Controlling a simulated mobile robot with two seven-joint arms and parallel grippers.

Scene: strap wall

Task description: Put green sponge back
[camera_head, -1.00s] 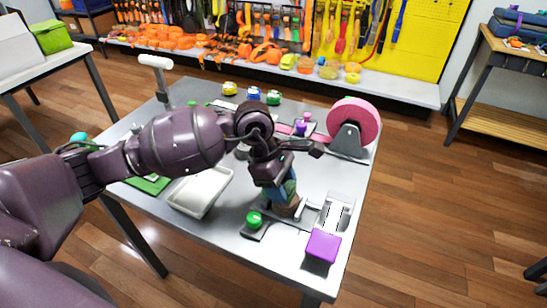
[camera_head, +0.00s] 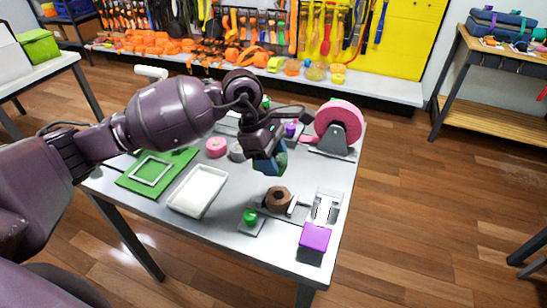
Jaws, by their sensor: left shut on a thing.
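My left gripper (camera_head: 266,158) reaches over the table from the left, pointing down. It is shut on a small green piece (camera_head: 282,161), which looks like the green sponge, mostly hidden by blue parts at the jaws. It hangs above the tabletop, behind a brown six-sided block (camera_head: 278,197) with a dark hole in its top. A green mat (camera_head: 131,181) with a white square outline lies at the table's left. A white empty tray (camera_head: 198,188) lies between the mat and the brown block. My right gripper is not in view.
A green knob (camera_head: 250,216) on a small plate and a purple block (camera_head: 315,237) stand near the front edge. A large pink wheel (camera_head: 340,122) stands at the back right. A pink roll (camera_head: 216,147) sits behind the tray. Bare tabletop lies around the tray.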

